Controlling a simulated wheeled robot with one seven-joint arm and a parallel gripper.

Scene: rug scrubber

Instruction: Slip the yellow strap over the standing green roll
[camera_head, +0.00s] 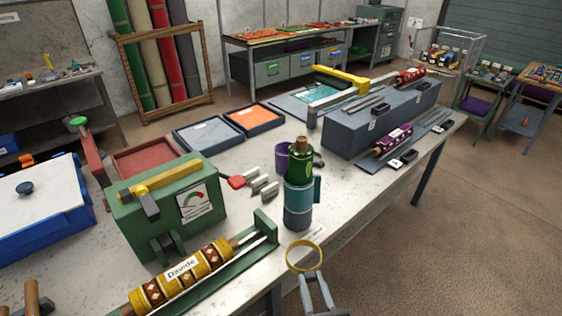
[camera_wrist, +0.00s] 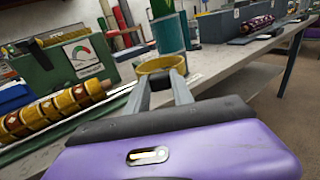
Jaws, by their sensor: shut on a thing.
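The yellow strap (camera_head: 290,262) is a closed loop. My gripper (camera_head: 312,275) is shut on its near side and holds it beyond the table's front edge. In the wrist view the strap (camera_wrist: 158,64) sits at the fingertips (camera_wrist: 161,79), its loop facing up. The green roll (camera_head: 299,168) stands upright on the table in a teal and grey holder with a handle (camera_head: 299,205); only its upper part with a tan top shows. The strap is apart from the roll, lower and nearer to me. In the wrist view the roll (camera_wrist: 161,8) and holder (camera_wrist: 168,36) rise behind the strap.
A patterned yellow roll (camera_head: 180,278) lies in a green cradle at front left, beside a green gauge box (camera_head: 168,205). A purple cup (camera_head: 282,160) stands behind the holder. A dark grey block (camera_head: 375,120) is at right. Open floor lies right of the table.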

